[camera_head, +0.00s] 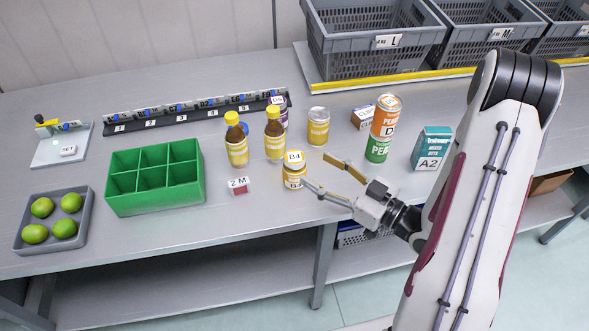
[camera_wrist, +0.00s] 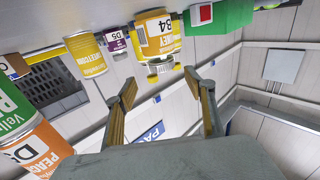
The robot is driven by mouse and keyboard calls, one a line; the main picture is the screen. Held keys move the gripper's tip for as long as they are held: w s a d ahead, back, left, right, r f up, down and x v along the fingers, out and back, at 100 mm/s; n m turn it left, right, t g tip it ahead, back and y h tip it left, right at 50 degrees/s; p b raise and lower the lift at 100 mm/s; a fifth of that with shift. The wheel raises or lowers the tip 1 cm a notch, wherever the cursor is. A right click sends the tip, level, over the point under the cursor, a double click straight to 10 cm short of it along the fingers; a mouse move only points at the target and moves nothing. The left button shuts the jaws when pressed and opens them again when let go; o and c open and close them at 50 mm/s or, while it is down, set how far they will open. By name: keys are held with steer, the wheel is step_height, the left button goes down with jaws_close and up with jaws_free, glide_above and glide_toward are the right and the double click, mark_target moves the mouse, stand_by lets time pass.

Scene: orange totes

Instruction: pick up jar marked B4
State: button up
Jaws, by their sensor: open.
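The jar marked B4 (camera_head: 293,172) stands upright on the grey table, with a white and yellow label. In the wrist view the B4 jar (camera_wrist: 159,37) appears upside down, ahead of the fingers. My gripper (camera_head: 318,172) is open and empty, to the right of the jar, with its fingers pointing at it. One finger reaches behind the jar's right side and one in front. In the wrist view my gripper (camera_wrist: 166,88) shows both fingers apart, with the jar beyond their tips. I see no contact.
Two brown bottles with yellow caps (camera_head: 236,145) (camera_head: 274,138) and a yellow can (camera_head: 318,128) stand behind the jar. Stacked cans (camera_head: 384,125) and a teal A2 box (camera_head: 431,148) stand to the right.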

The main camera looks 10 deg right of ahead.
mark_target(303, 163)
steer(key=shift+x, duration=1.3)
steer(key=shift+w+a, duration=0.1)
steer(key=shift+a, duration=0.05)
steer(key=shift+x, duration=2.4)
steer(key=shift+a, duration=0.1)
steer(key=c, duration=1.5)
